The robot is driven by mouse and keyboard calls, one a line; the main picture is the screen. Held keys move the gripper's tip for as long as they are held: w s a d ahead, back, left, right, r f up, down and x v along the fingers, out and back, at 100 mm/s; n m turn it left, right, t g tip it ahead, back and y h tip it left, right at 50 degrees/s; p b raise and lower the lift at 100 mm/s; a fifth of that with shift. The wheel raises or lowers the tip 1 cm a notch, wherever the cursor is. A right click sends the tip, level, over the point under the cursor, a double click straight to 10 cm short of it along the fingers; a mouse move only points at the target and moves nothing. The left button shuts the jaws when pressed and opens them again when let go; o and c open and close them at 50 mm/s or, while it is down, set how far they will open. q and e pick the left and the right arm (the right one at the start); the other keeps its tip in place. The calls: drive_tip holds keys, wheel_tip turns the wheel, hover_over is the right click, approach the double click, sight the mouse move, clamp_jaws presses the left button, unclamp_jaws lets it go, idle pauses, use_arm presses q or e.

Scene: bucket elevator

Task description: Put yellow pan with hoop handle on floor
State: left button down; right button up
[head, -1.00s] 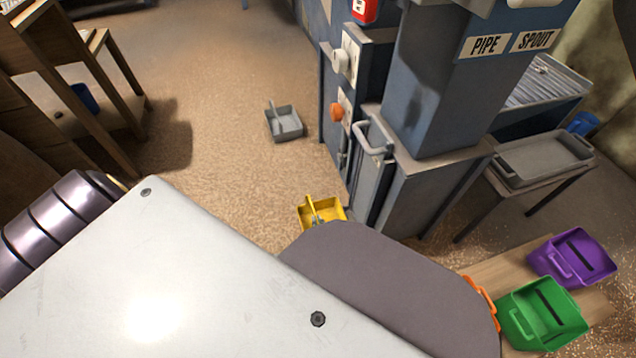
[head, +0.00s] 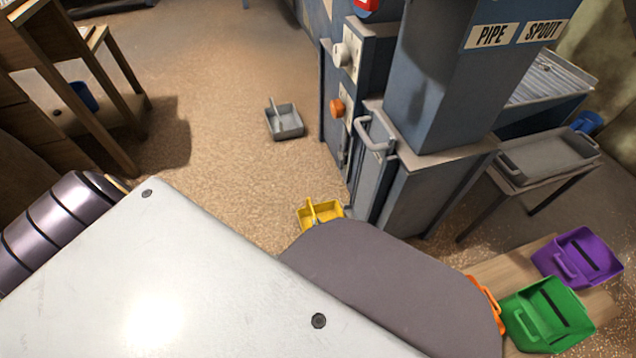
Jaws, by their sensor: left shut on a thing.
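The yellow pan with hoop handle (head: 332,210) shows just beyond the edge of my own grey body, in front of the blue machine. Its lower part is hidden by my body. Its hoop stands up on the left side. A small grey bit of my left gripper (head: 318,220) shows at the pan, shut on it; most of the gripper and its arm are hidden. I cannot tell whether the pan touches the floor (head: 240,175). My right gripper is not in view.
A grey pan (head: 284,122) lies on the open floor. The blue machine (head: 425,190) stands right of the yellow pan. Green (head: 545,315), purple (head: 580,258) and orange (head: 484,298) pans sit on a wooden board at lower right. Wooden furniture (head: 110,110) stands left.

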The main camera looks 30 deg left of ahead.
use_arm(q)
drive_tip(key=shift+f+b, duration=0.55)
drive_tip(key=shift+f, duration=0.55)
drive_tip(key=c, duration=1.6)
unclamp_jaws()
drive_tip(key=shift+f, duration=0.1)
drive_tip(key=shift+o, duration=0.2)
